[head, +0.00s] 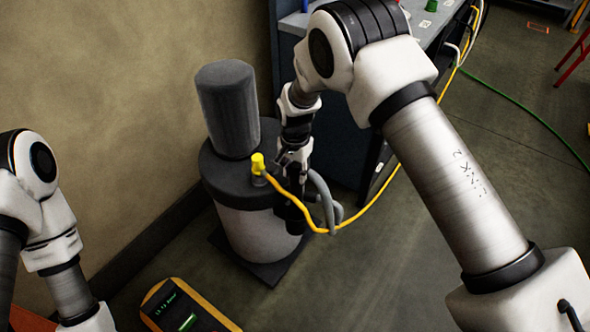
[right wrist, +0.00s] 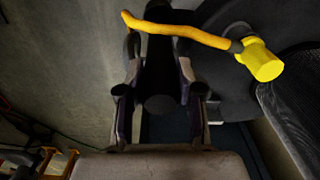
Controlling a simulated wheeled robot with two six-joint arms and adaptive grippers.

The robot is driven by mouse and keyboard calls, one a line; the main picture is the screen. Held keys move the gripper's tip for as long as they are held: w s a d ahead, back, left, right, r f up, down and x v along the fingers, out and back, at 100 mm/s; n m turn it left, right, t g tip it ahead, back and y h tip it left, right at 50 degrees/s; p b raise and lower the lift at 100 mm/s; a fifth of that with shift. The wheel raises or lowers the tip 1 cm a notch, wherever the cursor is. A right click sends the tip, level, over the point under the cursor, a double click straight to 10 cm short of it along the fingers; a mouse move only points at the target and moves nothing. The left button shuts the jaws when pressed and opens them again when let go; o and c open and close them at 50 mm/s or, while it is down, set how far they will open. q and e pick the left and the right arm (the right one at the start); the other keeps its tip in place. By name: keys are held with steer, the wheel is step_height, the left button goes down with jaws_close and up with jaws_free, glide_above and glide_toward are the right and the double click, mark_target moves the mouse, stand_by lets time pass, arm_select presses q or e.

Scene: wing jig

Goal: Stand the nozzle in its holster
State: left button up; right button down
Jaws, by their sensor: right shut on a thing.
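My right gripper (head: 292,178) points down beside the grey-and-black canister machine (head: 256,230). It is shut on the dark nozzle, a black cylinder (right wrist: 160,85) that lies between its two fingers in the right wrist view. A dark tubular part (head: 291,212) shows just below the gripper, against the machine's side. I cannot tell whether this is the nozzle or its holster, or whether the two touch. My left arm is at the left edge; its gripper is out of view.
A yellow hose (head: 310,223) runs from a yellow fitting (head: 258,163) on the machine past my right gripper. A grey hose loop (head: 329,195) hangs next to it. A workbench (head: 432,28) stands behind. An orange-edged device (head: 186,307) lies in front.

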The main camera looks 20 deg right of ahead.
steer(key=c, duration=0.7)
jaws_free()
steer(key=shift+f, duration=0.1)
step_height(320, 180, up, 12)
steer(key=shift+s+r, duration=0.1)
steer(key=shift+s, duration=0.05)
